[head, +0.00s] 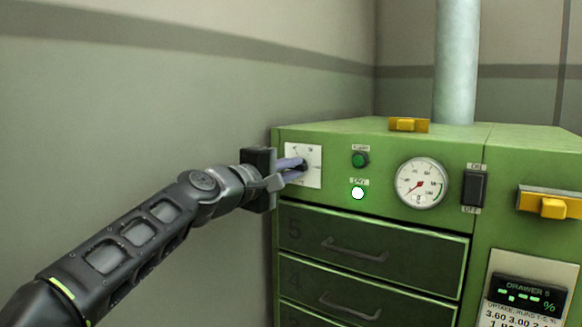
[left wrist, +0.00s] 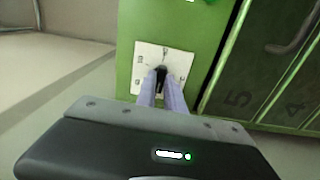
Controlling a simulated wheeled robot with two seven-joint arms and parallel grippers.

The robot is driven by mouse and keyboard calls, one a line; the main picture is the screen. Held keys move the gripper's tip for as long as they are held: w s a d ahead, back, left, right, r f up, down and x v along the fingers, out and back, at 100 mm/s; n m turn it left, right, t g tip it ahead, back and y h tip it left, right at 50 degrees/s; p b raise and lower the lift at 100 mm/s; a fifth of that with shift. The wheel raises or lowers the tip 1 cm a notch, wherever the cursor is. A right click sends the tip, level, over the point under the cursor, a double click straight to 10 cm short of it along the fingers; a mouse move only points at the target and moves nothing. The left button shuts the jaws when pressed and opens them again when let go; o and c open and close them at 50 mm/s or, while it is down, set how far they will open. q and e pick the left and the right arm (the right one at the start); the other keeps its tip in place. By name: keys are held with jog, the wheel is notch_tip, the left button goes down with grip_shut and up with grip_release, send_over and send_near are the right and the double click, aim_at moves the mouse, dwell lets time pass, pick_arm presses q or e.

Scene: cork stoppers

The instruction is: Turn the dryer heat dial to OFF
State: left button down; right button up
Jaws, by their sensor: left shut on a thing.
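The green dryer (head: 380,135) stands at the right in the head view. Its heat dial is a small dark knob (head: 303,165) on a white square plate (head: 314,154) at the upper left of the front; the knob also shows in the left wrist view (left wrist: 161,74) on its plate (left wrist: 178,56). My left gripper (head: 297,168) is shut on the knob, its two pale fingers (left wrist: 162,88) on either side of it. The fingers partly hide the knob, and the plate's markings are too small to read. My right gripper is not in view.
Right of the dial are a green button (head: 360,159), a lit white lamp (head: 357,193), a round gauge (head: 421,183) and a black rocker switch (head: 474,188). Drawers with handles (head: 355,249) lie below. A yellow latch (head: 408,125) sits on top. A plain wall stands at left.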

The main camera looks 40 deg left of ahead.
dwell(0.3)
pick_arm(q)
jog(key=c, duration=1.4)
grip_release()
jog(key=shift+c, duration=0.2)
jog(key=s, duration=0.7)
jog(key=shift+s, duration=0.4)
jog(key=shift+f, duration=0.1)
